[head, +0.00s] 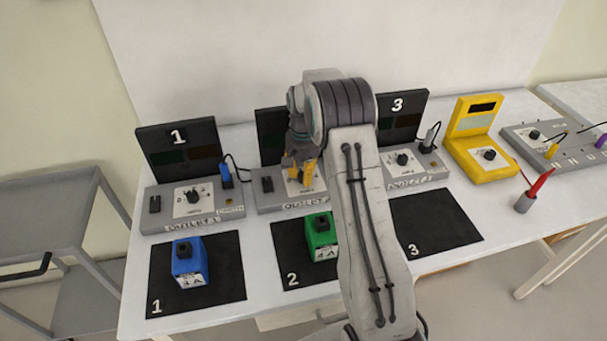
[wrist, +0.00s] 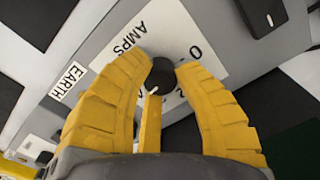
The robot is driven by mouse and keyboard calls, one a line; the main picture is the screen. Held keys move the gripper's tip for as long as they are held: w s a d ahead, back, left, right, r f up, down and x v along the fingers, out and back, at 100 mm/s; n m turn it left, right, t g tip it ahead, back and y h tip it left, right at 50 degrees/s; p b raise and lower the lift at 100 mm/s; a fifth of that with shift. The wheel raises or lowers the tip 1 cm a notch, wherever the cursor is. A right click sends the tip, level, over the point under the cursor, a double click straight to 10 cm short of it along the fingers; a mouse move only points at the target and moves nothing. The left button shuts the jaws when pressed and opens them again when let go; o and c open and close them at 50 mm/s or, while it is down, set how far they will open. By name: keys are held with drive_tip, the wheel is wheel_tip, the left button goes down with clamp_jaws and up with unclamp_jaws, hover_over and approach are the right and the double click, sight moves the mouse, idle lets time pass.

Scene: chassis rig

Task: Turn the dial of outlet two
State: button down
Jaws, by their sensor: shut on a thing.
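The outlet two box (head: 262,203) is a grey unit in the middle of the table, with a black rocker switch and a white dial plate, partly hidden behind my arm. In the wrist view its black round dial (wrist: 161,75) sits on the white plate (wrist: 140,40) marked AMPS. My gripper (head: 302,176) is over this plate. In the wrist view the yellow fingers of my gripper (wrist: 162,85) are shut on the dial, one on each side. The dial's pointer setting is mostly hidden by the fingers.
Outlet one (head: 190,208) stands left and outlet three (head: 412,168) right. A blue block (head: 189,265) and a green block (head: 320,240) sit on black mats in front. A yellow meter (head: 482,150) and a red probe in a holder (head: 524,203) are farther right.

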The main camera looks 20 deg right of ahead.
sight(303, 175)
drive_tip(key=shift+s+f, duration=0.1)
drive_tip(key=shift+f, duration=0.05)
drive_tip(key=c, duration=0.9)
unclamp_jaws()
wheel_tip(303, 175, up, 12)
idle(0.4)
